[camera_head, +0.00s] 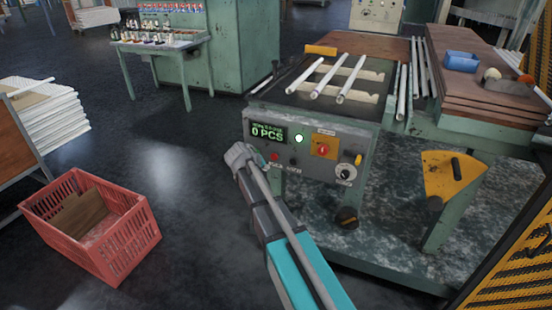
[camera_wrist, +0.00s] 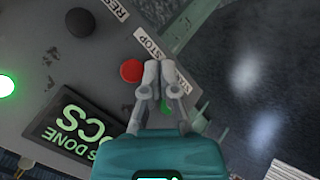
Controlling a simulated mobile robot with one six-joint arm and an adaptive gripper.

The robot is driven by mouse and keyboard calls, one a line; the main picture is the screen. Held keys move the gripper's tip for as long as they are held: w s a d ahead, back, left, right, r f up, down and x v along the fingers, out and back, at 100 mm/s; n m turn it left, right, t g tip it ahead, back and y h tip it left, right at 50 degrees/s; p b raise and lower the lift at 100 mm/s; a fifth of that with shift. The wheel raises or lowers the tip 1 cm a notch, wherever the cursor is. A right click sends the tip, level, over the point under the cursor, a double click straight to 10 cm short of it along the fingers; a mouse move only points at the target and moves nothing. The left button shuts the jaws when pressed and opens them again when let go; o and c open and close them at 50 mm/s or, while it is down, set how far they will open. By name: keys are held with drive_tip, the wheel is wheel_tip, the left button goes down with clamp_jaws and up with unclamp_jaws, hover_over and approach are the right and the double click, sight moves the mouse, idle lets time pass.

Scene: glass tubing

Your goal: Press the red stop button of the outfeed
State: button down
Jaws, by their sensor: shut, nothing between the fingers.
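The red stop button (camera_wrist: 131,70) is a round red cap on the grey control panel, beside a white label reading STOP (camera_wrist: 153,43). In the head view it is a small red spot (camera_head: 275,157) under the green display. My gripper (camera_wrist: 160,68) is shut and empty. In the wrist view its fingertips appear just right of the button, over the label's edge; I cannot tell how far they are from the panel. In the head view my arm reaches up to the panel's left side, and the fingers are not clear.
A black button (camera_wrist: 80,22) sits beside the red one. A red crate (camera_head: 130,243) stands on the floor at left.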

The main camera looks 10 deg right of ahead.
sight(274, 160)
drive_tip(key=shift+w+d, duration=0.6)
drive_tip(key=shift+w, duration=0.2)
drive_tip(key=shift+w+d, duration=0.6)
drive_tip(key=shift+w, duration=0.2)
drive_tip(key=shift+w+d, duration=0.1)
drive_tip(key=shift+w, duration=0.1)
idle(0.4)
drive_tip(key=shift+w+d, duration=0.15)
drive_tip(key=shift+w, duration=0.05)
drive_tip(key=shift+w+d, duration=0.25)
drive_tip(key=shift+w, duration=0.15)
idle(1.3)
drive_tip(key=shift+s, duration=0.15)
drive_tip(key=shift+s+a, duration=0.5)
drive_tip(key=shift+s, duration=0.1)
idle(0.5)
drive_tip(key=shift+s+a, duration=0.75)
drive_tip(key=shift+s, duration=0.3)
drive_tip(key=shift+s+a, duration=0.75)
drive_tip(key=shift+s, duration=0.25)
